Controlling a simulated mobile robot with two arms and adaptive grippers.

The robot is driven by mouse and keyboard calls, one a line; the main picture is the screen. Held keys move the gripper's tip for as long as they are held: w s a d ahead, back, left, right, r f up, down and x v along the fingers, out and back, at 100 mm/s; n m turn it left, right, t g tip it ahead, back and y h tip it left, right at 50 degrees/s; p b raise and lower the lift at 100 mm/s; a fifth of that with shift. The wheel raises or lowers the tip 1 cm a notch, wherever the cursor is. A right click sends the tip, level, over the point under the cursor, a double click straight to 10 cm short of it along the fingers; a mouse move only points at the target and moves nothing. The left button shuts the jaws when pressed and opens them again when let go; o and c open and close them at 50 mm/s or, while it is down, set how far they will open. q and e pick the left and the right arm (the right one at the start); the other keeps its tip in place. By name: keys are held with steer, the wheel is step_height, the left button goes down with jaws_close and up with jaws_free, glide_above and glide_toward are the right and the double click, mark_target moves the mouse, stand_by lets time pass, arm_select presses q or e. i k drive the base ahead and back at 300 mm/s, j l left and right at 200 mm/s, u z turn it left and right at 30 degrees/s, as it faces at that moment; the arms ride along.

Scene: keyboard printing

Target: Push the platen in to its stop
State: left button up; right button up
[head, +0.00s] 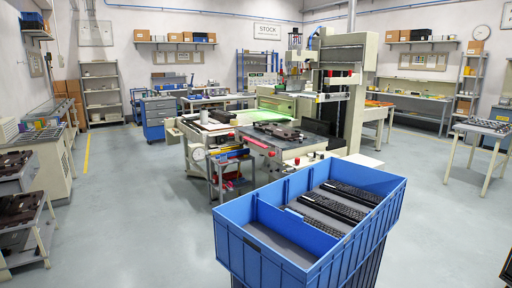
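A beige printing machine (357,70) stands a little right of centre, beyond the blue crate. What looks like its platen (250,138) is a grey slab at the front of the machine, with a dark fixture (280,131) on top. It appears to stick out from under the machine's head toward the left front. A red knob (272,154) shows near its front edge. The stop is not visible. Neither of my grippers is in view.
A blue crate (262,232) with several black keyboards (340,200) is close in the foreground. A small cart (225,175) with coloured items stands left of the machine. A table (480,128) is at right. Grey floor is open at left and right.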

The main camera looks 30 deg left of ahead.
mark_target(280, 141)
steer(key=j+u, duration=0.1)
steer(key=i+j, duration=0.15)
steer(key=j, duration=0.15)
steer(key=i+j+u, duration=0.25)
steer(key=j+u, duration=0.2)
steer(key=i+j+u, duration=0.75)
steer(key=j+u, duration=0.15)
steer(key=i+j+u, duration=0.15)
steer(key=i+u, duration=0.35)
steer(key=i+j+z, duration=0.1)
steer(key=i, duration=0.5)
steer(key=i+j+z, duration=0.1)
steer(key=i, duration=0.5)
steer(key=i+j, duration=0.2)
steer(key=i, duration=0.4)
steer(key=z, duration=0.05)
